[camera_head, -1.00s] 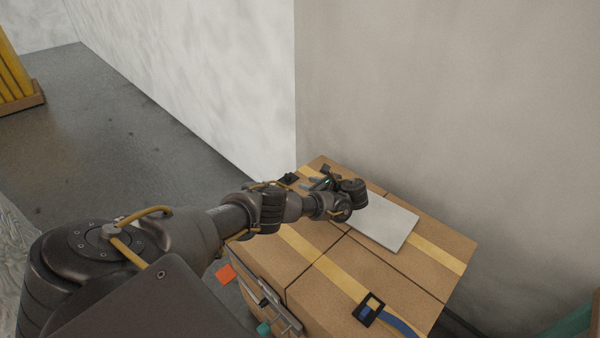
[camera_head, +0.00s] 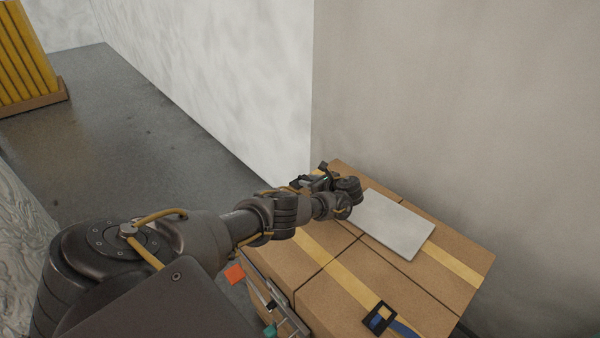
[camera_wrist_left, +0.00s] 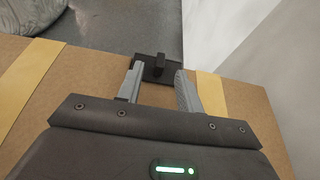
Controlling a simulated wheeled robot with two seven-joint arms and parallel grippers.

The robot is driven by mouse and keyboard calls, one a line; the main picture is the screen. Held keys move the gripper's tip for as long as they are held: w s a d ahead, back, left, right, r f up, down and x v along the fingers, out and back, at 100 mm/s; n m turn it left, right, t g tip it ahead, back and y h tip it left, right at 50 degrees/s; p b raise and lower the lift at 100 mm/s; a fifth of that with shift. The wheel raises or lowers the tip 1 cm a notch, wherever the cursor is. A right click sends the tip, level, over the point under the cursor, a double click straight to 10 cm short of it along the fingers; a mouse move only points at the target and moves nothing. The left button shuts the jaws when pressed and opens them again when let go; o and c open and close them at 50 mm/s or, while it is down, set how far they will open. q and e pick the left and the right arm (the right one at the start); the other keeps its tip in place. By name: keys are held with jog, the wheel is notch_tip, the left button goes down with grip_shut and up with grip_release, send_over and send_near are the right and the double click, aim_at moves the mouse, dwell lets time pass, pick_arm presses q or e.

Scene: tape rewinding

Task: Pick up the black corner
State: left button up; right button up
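The black corner (camera_wrist_left: 157,68) sits at the far edge of the cardboard box top (camera_wrist_left: 100,68) in the left wrist view, with a small upright block on it. My left gripper (camera_wrist_left: 160,70) is open, with its two grey fingers to either side of the corner and their tips close to it. I cannot tell whether they touch it. In the head view my left gripper (camera_head: 303,182) is over the box's far left edge and mostly hides the corner. My right gripper is not in view.
A light grey flat panel (camera_head: 395,224) lies on the box. A black buckle (camera_head: 380,318) with a blue strap is near the front. An orange tag (camera_head: 235,274) is beside the box's left side. Walls (camera_head: 430,90) stand close behind the box.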

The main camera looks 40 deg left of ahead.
aim_at(305, 179)
pick_arm(q)
jog(key=x, duration=0.2)
jog(key=shift+a+f+b, duration=0.2)
jog(key=shift+f+b, duration=0.1)
jog(key=shift+b, duration=0.05)
jog(key=shift+a, duration=0.25)
jog(key=shift+r, duration=0.1)
jog(key=shift+c, duration=0.5)
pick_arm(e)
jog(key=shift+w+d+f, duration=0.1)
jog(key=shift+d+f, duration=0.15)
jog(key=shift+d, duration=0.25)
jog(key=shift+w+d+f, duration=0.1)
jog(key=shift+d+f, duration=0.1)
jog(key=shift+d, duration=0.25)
pick_arm(q)
grip_shut()
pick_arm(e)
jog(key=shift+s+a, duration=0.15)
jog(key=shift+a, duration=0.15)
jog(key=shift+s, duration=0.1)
